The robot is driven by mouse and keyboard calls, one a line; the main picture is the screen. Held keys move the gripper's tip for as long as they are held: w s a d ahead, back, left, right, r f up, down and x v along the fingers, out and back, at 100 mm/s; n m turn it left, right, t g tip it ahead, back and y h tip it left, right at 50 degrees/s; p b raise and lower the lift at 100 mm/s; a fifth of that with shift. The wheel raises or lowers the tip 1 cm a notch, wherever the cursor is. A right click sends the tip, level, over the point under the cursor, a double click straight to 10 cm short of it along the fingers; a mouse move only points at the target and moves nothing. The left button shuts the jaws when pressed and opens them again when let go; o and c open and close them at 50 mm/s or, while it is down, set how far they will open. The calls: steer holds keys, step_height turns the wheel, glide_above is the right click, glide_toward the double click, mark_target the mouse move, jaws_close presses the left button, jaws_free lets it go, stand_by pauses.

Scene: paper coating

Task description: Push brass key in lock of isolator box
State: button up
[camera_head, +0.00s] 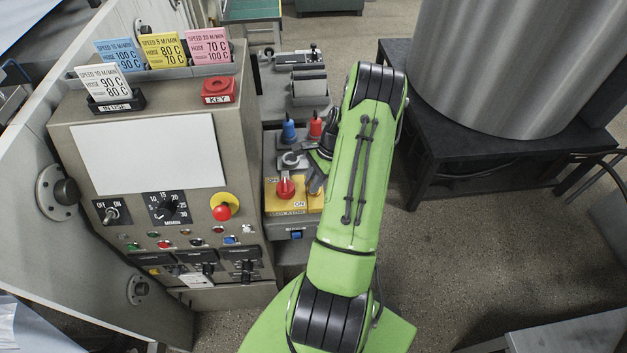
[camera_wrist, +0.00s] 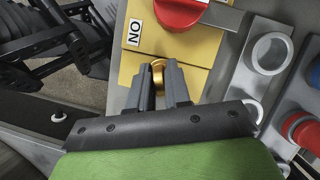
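The isolator box shows as a yellow-faced box (camera_head: 275,203) with a red rotary knob (camera_head: 285,188) and ON labels. Its yellow face (camera_wrist: 200,52) and red knob (camera_wrist: 180,12) also fill the top of the wrist view. My gripper (camera_wrist: 159,72) is at the yellow face, below the knob in that view. A round brass piece, the brass key (camera_wrist: 158,66), shows between its two fingertips, which appear closed on its sides. The fingers hide the rest of it, so I cannot tell how deep it sits in the lock. In the head view my arm mostly covers my gripper (camera_head: 316,184).
Beside the box stand a blue-topped plug (camera_head: 289,129), a red-topped plug (camera_head: 315,126) and a grey ring holder (camera_wrist: 269,54). The control cabinet (camera_head: 245,120) with a red KEY holder (camera_head: 219,89) stands at left.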

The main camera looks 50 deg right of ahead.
steer(key=o, duration=0.5)
steer(key=p+v, duration=0.1)
steer(key=v, duration=1.4)
steer(key=shift+s+d+r, duration=0.1)
steer(key=shift+r, duration=0.3)
